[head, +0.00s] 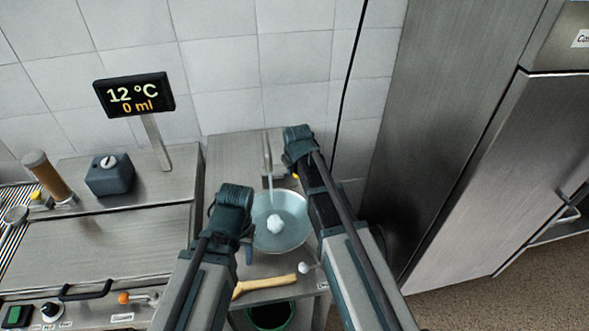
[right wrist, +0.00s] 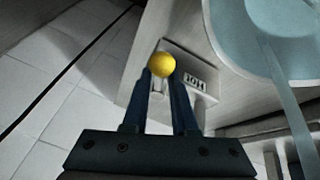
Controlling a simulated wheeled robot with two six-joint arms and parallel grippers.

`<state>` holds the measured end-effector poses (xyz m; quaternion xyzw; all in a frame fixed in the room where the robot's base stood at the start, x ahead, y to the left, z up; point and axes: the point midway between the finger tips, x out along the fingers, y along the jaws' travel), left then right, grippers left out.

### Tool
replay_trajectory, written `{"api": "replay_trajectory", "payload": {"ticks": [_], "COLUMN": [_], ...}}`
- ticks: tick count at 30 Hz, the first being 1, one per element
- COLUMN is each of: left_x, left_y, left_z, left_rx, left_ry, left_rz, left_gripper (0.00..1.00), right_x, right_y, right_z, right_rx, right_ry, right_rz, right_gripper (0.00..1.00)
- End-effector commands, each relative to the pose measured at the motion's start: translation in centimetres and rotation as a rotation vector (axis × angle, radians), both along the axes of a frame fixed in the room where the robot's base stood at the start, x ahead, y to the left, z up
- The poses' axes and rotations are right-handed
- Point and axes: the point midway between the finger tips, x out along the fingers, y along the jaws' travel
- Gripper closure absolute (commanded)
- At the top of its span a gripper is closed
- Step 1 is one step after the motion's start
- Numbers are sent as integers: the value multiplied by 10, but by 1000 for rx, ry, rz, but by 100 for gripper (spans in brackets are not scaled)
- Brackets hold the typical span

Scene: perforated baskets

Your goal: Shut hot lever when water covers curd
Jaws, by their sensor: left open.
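A white curd lump (head: 275,224) lies in a round pale-blue bowl (head: 300,238). A thin water stream (head: 271,185) falls into the bowl from above. I cannot tell whether water covers the curd. The hot lever's yellow knob (right wrist: 161,64) sits beside a label plate (right wrist: 195,80) seen upside down. My right gripper (right wrist: 161,76) has its fingers close on both sides of the knob and appears shut on it; in the head view its fingers are mostly hidden behind the arm. My left gripper (head: 247,254) is open and empty, pointing down at the bowl's left edge.
A display (head: 134,95) reads 12 °C and 0 ml. A wooden-handled tool (head: 266,285) lies in front of the bowl. A green-rimmed bin (head: 271,316) is below the counter. A dark blue container (head: 109,174) stands left. A steel cabinet (head: 470,150) fills the right.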

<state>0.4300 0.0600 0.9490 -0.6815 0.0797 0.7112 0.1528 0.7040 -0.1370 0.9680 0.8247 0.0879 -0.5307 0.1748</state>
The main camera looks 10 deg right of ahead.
Motion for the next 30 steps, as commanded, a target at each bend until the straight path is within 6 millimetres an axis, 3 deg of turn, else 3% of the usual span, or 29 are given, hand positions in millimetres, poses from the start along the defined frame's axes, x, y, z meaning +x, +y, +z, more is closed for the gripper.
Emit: {"api": "replay_trajectory", "payload": {"ticks": [1,3,30], "left_x": [0,0,0], "left_y": [0,0,0], "left_z": [0,0,-1], "left_rx": [0,0,0], "left_ry": [0,0,0], "left_rz": [0,0,0], "left_gripper": [50,50,50], "right_x": [0,0,-4], "right_y": [0,0,-1], "right_z": [0,0,-1], "right_rx": [0,0,-1], "right_ry": [1,1,7], "right_rz": [0,0,-1], "right_gripper": [88,100,100]}}
